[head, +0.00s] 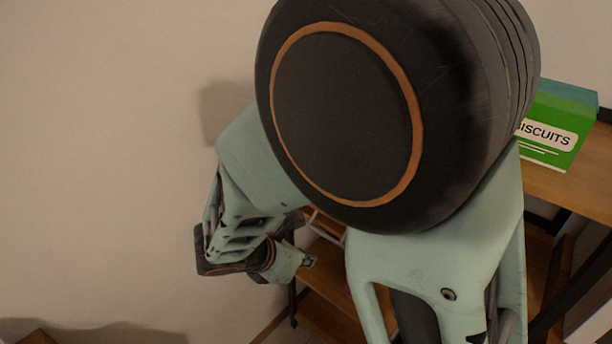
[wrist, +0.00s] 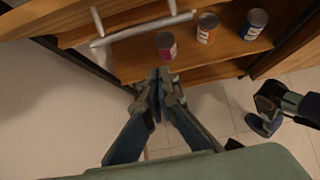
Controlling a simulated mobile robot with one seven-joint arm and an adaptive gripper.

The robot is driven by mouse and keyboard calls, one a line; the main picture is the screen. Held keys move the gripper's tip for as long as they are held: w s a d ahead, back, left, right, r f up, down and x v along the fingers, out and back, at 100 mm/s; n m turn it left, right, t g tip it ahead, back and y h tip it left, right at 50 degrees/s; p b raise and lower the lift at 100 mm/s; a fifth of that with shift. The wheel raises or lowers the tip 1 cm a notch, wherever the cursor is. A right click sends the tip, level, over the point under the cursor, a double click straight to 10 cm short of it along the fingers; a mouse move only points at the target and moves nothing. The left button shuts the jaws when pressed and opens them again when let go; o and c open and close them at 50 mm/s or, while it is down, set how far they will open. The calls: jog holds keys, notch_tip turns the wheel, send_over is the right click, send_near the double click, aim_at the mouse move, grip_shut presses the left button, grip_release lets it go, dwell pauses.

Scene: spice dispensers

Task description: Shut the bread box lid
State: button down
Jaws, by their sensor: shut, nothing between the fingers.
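My gripper (wrist: 163,80) shows in the wrist view with its two fingers together and nothing between them. Its tips lie in the picture just below the front edge of a wooden shelf (wrist: 200,73); I cannot tell whether they touch it. In the head view my arm covers much of the middle, and the hand end is small at the lower centre. I cannot make out a bread box or its lid in either view; my arm hides much of the shelving.
Three cans, one purple (wrist: 166,45), one pale-labelled (wrist: 207,29) and one blue-grey (wrist: 254,23), stand on the shelving. A metal bar frame (wrist: 142,30) is to their left. A green biscuits box (head: 560,125) stands on a wooden top at right. A bare wall (head: 100,150) fills the left.

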jog(key=shift+w+d+r+p, duration=0.2)
jog(key=shift+w+d+r, duration=0.2)
jog(key=shift+w+d, duration=0.3)
jog(key=shift+w+d+r+p, duration=0.2)
jog(key=shift+w+d+r, duration=0.25)
jog(key=shift+w, duration=0.4)
jog(key=shift+w+d+r+p, duration=0.2)
jog(key=shift+r+p, duration=0.2)
jog(key=shift+p, duration=0.7)
jog(key=shift+r+g+y+p, duration=0.2)
jog(key=shift+g+y+p, duration=0.1)
jog(key=shift+p, duration=0.2)
